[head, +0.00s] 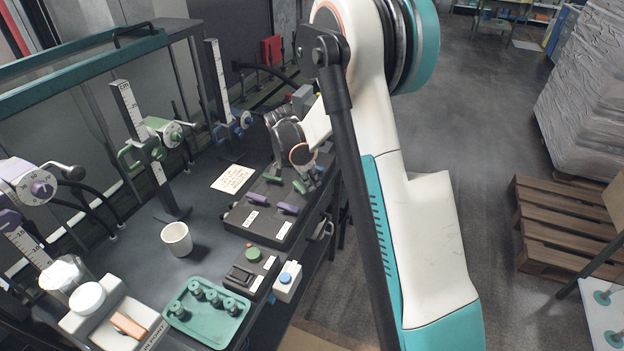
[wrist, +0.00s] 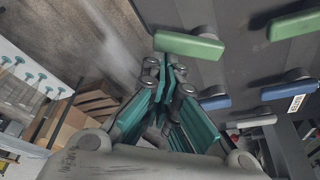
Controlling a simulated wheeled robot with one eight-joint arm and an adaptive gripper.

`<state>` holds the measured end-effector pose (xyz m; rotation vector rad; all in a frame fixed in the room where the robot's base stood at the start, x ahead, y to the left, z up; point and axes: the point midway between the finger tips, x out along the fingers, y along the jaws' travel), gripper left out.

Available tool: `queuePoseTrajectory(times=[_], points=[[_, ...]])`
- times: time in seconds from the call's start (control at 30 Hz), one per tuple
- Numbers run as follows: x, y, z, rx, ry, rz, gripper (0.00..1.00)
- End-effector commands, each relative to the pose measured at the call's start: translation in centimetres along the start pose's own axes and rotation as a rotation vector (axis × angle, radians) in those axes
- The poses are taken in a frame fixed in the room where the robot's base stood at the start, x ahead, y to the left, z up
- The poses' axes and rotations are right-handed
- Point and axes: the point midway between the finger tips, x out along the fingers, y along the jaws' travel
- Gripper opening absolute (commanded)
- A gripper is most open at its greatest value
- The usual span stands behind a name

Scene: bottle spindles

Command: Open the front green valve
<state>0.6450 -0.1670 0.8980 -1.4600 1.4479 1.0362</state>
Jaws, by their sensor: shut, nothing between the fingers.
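The front green valve handle (wrist: 190,45) shows in the wrist view just beyond and right of my fingertips. I cannot tell whether they touch. A second green handle (wrist: 298,22) lies farther right. In the head view, the front green handle (head: 300,187) is near the right edge of the dark valve panel (head: 240,222), and the other green handle (head: 273,180) is to its left. My gripper (wrist: 165,72) is shut and empty, its teal fingers together. In the head view my gripper (head: 314,180) hangs beside the front green handle, partly hidden by my arm.
Purple handles (head: 288,208) sit nearer on the panel. Blue handles (wrist: 215,102) are beside the green ones in the wrist view. A white cup (head: 177,238), a green tray (head: 207,320) and a button box (head: 252,268) stand on the bench.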

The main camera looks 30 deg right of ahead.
Motion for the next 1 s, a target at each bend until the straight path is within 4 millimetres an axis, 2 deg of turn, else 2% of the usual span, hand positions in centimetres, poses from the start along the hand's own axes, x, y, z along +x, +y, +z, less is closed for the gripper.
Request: queuePoseTrajectory(times=[0.3,1.0], points=[[-0.4,0.7,1.2,0.281,0.000,0.099,0.00],[-1.3,1.0,3.7,0.275,-0.001,0.096,0.00]])
